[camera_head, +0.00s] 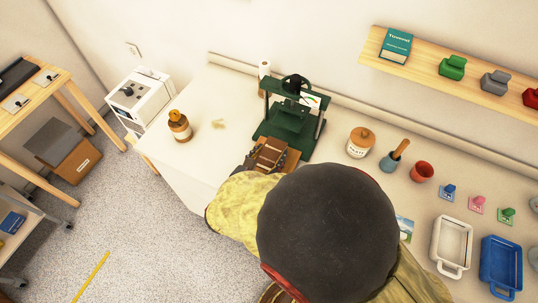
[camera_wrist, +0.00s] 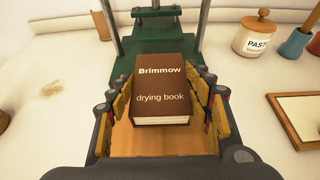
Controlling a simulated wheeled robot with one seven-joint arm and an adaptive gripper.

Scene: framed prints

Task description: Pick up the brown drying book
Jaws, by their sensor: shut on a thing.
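The brown drying book (camera_wrist: 162,92) lies between my gripper's fingers in the wrist view, its cover reading "Brimmow drying book". In the head view the book (camera_head: 268,153) shows at the front of the green press, partly hidden by my arm. My gripper (camera_wrist: 160,105) is shut on the book, with yellow-padded fingers along both its sides. A wooden board (camera_wrist: 160,142) shows below the book. The green press (camera_wrist: 135,47) stands right behind it. I cannot tell whether the book is lifted clear of what is under it.
A paste jar (camera_head: 360,142), a blue-grey pot with a wooden handle (camera_head: 392,157) and a red cup (camera_head: 421,172) stand right of the press. White (camera_head: 451,245) and blue (camera_head: 500,265) trays lie farther right.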

